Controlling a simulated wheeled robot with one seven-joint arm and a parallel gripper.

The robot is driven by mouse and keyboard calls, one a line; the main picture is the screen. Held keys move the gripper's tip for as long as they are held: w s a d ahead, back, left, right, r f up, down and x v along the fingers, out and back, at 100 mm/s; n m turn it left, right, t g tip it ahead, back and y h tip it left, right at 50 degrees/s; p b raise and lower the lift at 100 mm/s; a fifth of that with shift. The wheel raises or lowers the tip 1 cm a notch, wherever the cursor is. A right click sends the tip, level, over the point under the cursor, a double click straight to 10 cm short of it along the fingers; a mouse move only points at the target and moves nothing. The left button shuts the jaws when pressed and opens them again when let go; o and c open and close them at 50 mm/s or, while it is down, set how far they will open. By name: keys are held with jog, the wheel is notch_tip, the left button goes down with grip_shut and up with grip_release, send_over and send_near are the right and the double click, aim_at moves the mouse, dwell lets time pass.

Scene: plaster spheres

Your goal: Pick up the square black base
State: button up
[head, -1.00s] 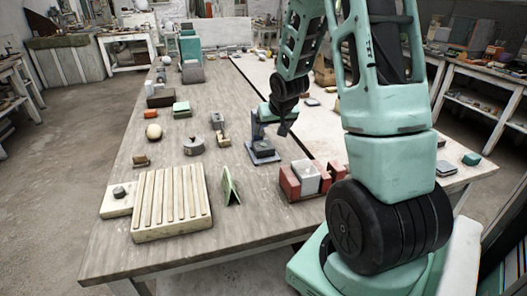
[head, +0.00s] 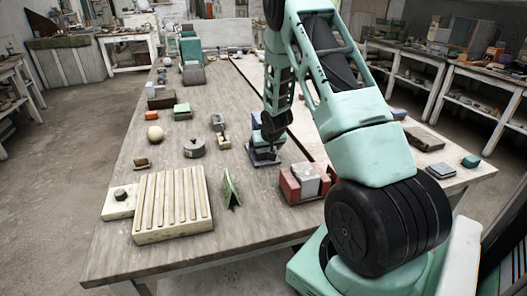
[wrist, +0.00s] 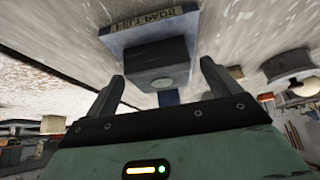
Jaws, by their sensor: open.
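The black square block (wrist: 145,62), which looks like the square black base, sits on a blue plate (wrist: 128,38) with lettering along one edge. In the head view the blue plate (head: 263,161) lies mid-table, and my arm hides most of the block. My gripper (wrist: 162,84) is open and empty. In the wrist view its fingertips are spread on either side of the block's near end. I cannot tell whether they touch it. In the head view my gripper (head: 272,138) is low over the plate.
A red holder with grey blocks (head: 303,183) stands close by on the right. A round grey tin (head: 194,148) stands left. Bare tabletop lies between them.

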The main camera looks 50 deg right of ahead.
jog(key=shift+x, duration=0.75)
jog(key=shift+c, duration=0.3)
jog(key=shift+r, duration=0.1)
jog(key=c, duration=1.5)
jog(key=shift+r, duration=0.15)
